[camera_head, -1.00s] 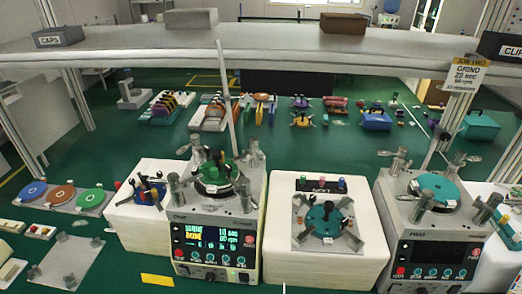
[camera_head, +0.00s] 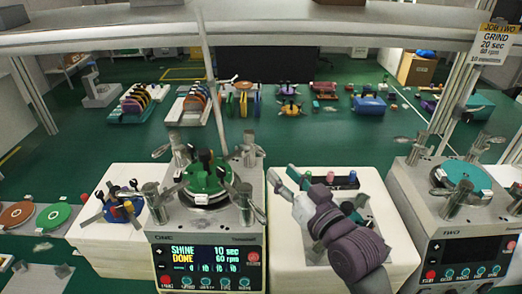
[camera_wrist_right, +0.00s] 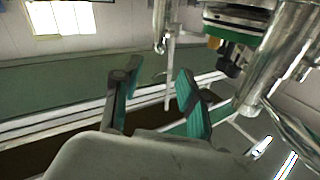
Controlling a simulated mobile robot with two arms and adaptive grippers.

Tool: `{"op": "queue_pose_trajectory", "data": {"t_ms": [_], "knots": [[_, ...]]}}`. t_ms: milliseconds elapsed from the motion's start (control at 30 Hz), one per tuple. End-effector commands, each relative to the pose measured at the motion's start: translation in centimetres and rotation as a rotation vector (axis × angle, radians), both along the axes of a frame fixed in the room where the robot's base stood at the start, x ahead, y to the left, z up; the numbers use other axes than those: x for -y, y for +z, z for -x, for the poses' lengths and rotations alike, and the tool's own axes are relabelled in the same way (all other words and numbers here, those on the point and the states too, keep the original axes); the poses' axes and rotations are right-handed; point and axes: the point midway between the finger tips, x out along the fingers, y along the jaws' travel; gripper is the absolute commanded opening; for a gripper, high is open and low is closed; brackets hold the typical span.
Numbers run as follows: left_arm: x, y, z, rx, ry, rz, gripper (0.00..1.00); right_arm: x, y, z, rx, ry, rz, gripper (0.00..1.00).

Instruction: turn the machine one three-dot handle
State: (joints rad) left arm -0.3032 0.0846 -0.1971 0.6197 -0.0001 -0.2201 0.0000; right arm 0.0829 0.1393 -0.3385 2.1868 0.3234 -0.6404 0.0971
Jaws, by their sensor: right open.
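Machine one (camera_head: 208,240) stands left of centre in the head view, its screen reading SHINE DONE, 10 sec, 60 rpm. A green plate (camera_head: 206,184) with a dark fixture sits on top. Several metal posts with lever handles surround it, among them the front right one (camera_head: 243,200); dot marks are too small to read. My right gripper (camera_head: 279,180) is just right of the machine's top, touching nothing that I can see. In the right wrist view its fingers (camera_wrist_right: 157,95) are apart and empty; a metal post (camera_wrist_right: 272,65) and the green-edged plate (camera_wrist_right: 236,27) show at upper right. My left gripper is out of view.
My right arm covers much of the white stand (camera_head: 285,275) beside machine one. Machine two (camera_head: 455,225) stands farther right. A blue fixture (camera_head: 121,205) sits on the left white stand. An overhead shelf (camera_head: 260,37) spans the back.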

Motion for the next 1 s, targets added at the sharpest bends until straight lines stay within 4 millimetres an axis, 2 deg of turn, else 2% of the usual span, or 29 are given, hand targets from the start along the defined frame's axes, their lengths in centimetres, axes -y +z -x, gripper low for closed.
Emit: {"op": "queue_pose_trajectory", "data": {"t_ms": [100, 167, 267, 433, 567, 867, 1000], "knots": [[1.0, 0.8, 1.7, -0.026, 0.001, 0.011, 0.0, -1.4, 0.4, -2.4, -0.001, 0.0, -0.001, 0.42], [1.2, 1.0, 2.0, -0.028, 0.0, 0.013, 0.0, -2.1, 0.4, -3.5, -0.001, 0.0, 0.0, 0.42], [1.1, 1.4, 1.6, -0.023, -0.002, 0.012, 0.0, -3.0, 0.3, -5.2, -0.001, 0.0, 0.002, 0.42], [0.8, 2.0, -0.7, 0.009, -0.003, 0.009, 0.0, -4.1, 0.1, -7.2, -0.002, 0.0, 0.001, 0.42], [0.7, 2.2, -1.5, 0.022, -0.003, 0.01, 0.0, -4.6, 0.1, -7.9, -0.002, 0.0, 0.001, 0.42], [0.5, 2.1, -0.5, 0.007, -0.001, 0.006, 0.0, -4.7, 0.0, -8.1, -0.001, 0.0, 0.002, 0.42], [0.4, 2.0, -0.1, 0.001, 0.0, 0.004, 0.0, -4.7, 0.0, -8.1, -0.001, 0.0, 0.002, 0.22]]}}
